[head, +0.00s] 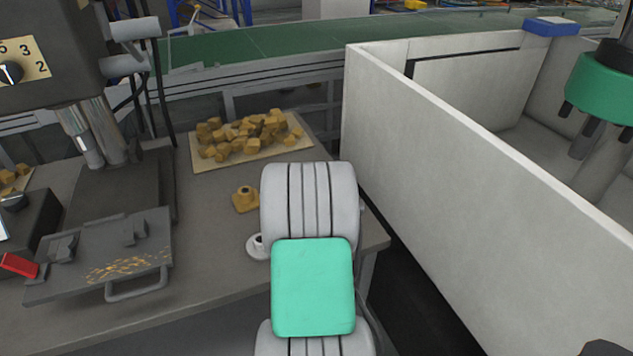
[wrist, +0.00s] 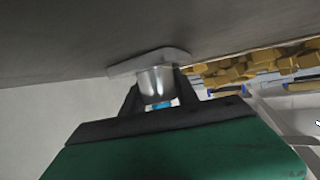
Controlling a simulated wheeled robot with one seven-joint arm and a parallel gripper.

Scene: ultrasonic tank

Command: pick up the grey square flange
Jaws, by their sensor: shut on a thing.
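The grey flange (wrist: 157,80) is in the wrist view, a flat plate with a round silvery hub. My gripper (wrist: 157,93) is shut on the hub, one dark finger on each side. The plate lies against or very close to the dark grey bench top; I cannot tell whether there is a gap. In the head view the flange (head: 257,246) shows as a pale piece near the bench's right end, partly hidden by my arm. My fingers are hidden there.
A brass-coloured flange (head: 245,198) stands just behind on the bench (head: 212,238). A board of yellowish blocks (head: 245,135) lies farther back. A drill press with a tray (head: 105,262) is at left. A pale high-walled tank (head: 470,165) stands right, across a gap.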

